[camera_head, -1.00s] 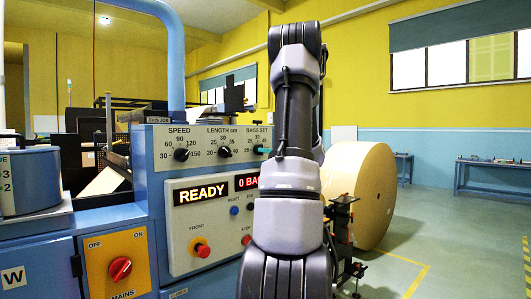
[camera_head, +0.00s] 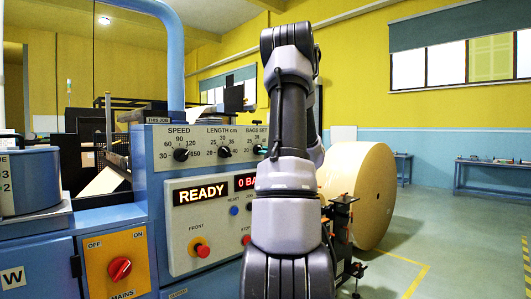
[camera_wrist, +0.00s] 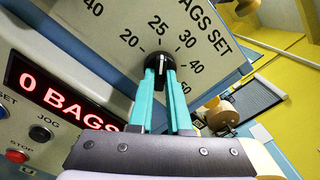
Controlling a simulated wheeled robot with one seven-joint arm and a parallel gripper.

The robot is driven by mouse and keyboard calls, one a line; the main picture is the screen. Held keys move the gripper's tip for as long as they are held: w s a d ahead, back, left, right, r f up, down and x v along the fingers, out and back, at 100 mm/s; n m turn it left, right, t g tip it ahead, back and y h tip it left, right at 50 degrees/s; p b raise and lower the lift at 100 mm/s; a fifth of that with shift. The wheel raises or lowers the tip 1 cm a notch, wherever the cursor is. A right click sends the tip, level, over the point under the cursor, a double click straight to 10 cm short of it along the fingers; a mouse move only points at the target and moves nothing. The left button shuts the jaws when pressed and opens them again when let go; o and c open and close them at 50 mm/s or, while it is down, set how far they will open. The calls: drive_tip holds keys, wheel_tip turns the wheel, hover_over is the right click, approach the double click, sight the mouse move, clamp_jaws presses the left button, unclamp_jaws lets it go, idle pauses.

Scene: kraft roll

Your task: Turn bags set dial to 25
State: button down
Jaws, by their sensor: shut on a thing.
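The bags set dial (camera_wrist: 160,60) is a black round knob with a white pointer line, on the pale panel. My arm hides part of the panel there, and the pointer is too small to read in that view.
The speed dial (camera_head: 181,154) and length dial (camera_head: 224,152) are to the left. Below are the READY display (camera_head: 201,192), the bags display (camera_wrist: 58,94) reading 0 BAGS, and several buttons. A large kraft roll (camera_head: 365,195) stands behind my arm, to the right.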

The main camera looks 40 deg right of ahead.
drive_tip(key=shift+n, duration=0.6)
drive_tip(key=c, duration=0.9)
unclamp_jaws()
drive_tip(key=shift+o, duration=0.2)
drive_tip(key=s, duration=1)
drive_tip(key=shift+s+d, duration=0.4)
